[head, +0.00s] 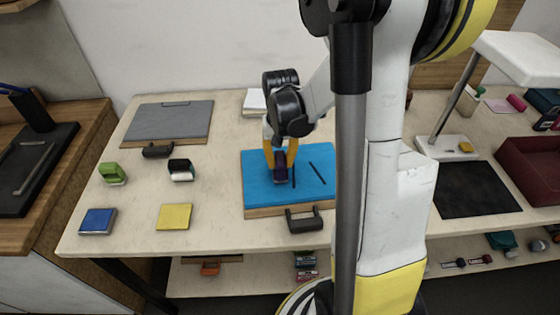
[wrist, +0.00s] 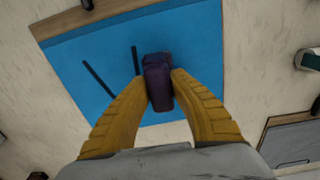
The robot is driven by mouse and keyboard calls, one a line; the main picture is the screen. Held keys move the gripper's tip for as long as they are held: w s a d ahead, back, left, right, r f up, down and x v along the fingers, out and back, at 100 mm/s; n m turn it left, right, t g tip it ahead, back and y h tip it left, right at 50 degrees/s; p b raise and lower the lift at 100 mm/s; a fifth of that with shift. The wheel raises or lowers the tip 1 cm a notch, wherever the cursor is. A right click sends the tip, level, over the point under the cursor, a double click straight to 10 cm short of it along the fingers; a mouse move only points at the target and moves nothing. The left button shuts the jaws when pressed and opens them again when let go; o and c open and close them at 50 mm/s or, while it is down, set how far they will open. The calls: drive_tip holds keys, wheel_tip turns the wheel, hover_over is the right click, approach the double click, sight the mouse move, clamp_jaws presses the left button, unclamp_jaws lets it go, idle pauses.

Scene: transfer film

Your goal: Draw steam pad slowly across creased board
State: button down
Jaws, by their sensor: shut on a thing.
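A bright blue board (head: 310,202) with a wooden edge lies on the table, and it fills much of the wrist view (wrist: 85,50). Two dark strips, a right one (head: 317,173) and a left one (head: 293,176), lie across its surface. My gripper (head: 281,165) has yellow fingers and is shut on a dark purple pad (head: 280,187). In the wrist view the pad (wrist: 158,82) sits between the two fingertips, over the blue board and beside one dark strip. I cannot tell whether the pad touches the board.
A black handled tool (head: 304,221) lies at the board's front edge. A grey board (head: 170,121), a green block (head: 112,173), a black and white roll (head: 181,170), a blue block (head: 98,221) and a yellow pad (head: 174,216) lie left. A lamp (head: 446,146) and a black mat (head: 477,190) are right.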

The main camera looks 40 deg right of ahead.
drive_tip(key=shift+d, duration=0.1)
drive_tip(key=shift+s+d, duration=0.55)
drive_tip(key=shift+d, duration=0.35)
drive_tip(key=shift+s+d, duration=0.5)
drive_tip(key=shift+d, duration=0.35)
drive_tip(key=shift+s+d+b, duration=0.15)
drive_tip(key=shift+s+d, duration=0.4)
drive_tip(key=shift+d, duration=0.4)
drive_tip(key=shift+s+d+b, duration=0.15)
drive_tip(key=shift+s+d, duration=0.35)
drive_tip(key=shift+d, duration=0.4)
drive_tip(key=shift+d, duration=0.1)
drive_tip(key=shift+s+d, duration=0.55)
drive_tip(key=shift+d, duration=0.35)
drive_tip(key=shift+s+d, duration=0.5)
drive_tip(key=shift+d, duration=0.35)
